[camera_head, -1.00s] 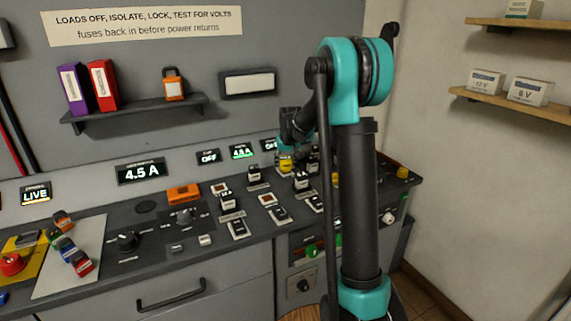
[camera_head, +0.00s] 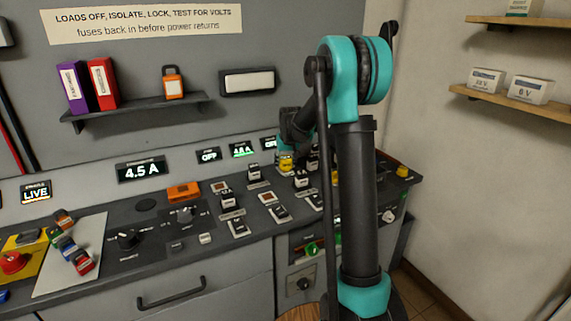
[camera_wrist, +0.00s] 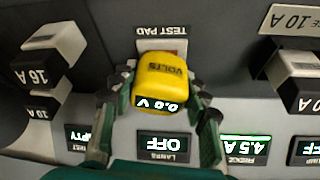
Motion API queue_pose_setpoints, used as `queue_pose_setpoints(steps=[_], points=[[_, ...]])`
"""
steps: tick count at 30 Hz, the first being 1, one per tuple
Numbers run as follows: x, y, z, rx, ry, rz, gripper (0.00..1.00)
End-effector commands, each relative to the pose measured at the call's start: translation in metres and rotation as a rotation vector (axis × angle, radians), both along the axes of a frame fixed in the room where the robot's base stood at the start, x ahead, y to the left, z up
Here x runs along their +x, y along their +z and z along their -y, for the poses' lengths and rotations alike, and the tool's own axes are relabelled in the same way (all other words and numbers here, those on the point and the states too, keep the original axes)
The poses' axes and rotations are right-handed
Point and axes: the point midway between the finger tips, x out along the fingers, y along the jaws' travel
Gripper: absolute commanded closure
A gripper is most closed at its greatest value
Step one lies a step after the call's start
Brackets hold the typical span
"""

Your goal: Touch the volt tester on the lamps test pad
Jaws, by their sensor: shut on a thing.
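The yellow volt tester (camera_wrist: 161,78) is held between the two fingers of my gripper (camera_wrist: 160,88); it also shows in the head view (camera_head: 286,164). Its small screen reads 0.0 V. In the wrist view the tester covers part of the test pad (camera_wrist: 153,44), a pale-framed square with a TEST PAD label beyond it. I cannot tell whether the tester touches the pad. On the near side of the tester, the lamps display (camera_wrist: 163,146) reads OFF.
Black fuse blocks stand on both sides, a 16 A one (camera_wrist: 50,52) at left and another (camera_wrist: 300,75) at right. The fridge display (camera_wrist: 246,148) reads 4.5 A. In the head view, the isolator display (camera_head: 36,194) reads LIVE. A wall shelf (camera_head: 140,112) is above the bench.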

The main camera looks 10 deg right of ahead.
Motion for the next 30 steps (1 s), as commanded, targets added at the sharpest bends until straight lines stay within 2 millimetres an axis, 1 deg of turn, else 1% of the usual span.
queue_pose_setpoints(steps=[17, 30], points=[[-0.001, 0.000, 0.000, 0.000, 0.000, -0.002, 0.78], [0.000, 0.032, 0.000, 0.000, 0.000, -0.001, 0.78]])
